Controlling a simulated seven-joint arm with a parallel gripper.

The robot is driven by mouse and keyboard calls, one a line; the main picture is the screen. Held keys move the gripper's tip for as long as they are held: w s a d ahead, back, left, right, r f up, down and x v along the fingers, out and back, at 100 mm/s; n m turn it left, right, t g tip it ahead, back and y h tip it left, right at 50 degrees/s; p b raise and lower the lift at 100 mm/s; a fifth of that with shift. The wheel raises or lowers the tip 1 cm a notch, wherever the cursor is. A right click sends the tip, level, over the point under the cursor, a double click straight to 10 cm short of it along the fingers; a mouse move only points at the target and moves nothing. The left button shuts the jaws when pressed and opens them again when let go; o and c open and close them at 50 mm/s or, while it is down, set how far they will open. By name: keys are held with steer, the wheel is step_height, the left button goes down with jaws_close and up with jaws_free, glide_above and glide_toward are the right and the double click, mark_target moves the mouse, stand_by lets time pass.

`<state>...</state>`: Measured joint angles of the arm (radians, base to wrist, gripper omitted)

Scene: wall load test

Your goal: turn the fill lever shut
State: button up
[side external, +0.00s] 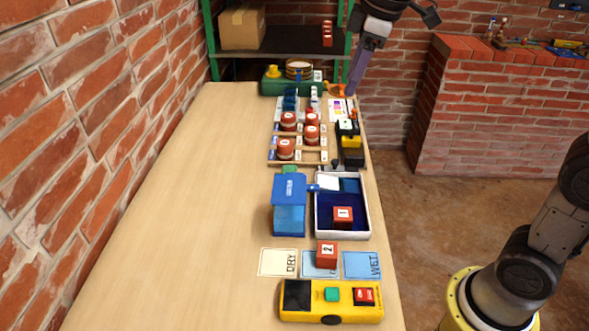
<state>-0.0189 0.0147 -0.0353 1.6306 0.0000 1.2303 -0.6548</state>
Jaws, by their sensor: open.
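My gripper (351,91) reaches down from the top of the view to the far right end of the table. Its fingertips are beside a small orange part (335,90) and appear empty; I cannot tell whether they touch it. The fill lever cannot be identified for certain at this size. A blue tank (289,220) with a blue top stands mid-table, and a small blue handle-like piece (313,187) sticks out from it toward a white-rimmed tray (362,222). The tray has a dark blue inside and holds a red block marked 1 (343,217).
A red block marked 2 (327,254) stands on the middle card, between a DRY card (278,262) and a WET card (362,265). A yellow button box (330,301) is nearest. Several red jars (285,148) fill a rack. The table's left side (180,220) is clear.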

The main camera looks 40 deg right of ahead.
steer(key=w+f+n+g, duration=0.1)
steer(key=w+f+g, duration=0.1)
steer(key=w+f, duration=0.6)
steer(key=shift+g, duration=0.7)
steer(key=w+f, duration=0.2)
steer(key=f, duration=0.5)
steer(key=w+a+f, duration=0.1)
steer(key=w+f, duration=0.1)
steer(key=f, duration=0.5)
steer(key=w+f, duration=0.2)
steer(key=f, duration=0.6)
steer(key=shift+w+a+f, duration=0.1)
steer(key=shift+w+a, duration=0.05)
steer(key=shift+a, duration=0.05)
jaws_close()
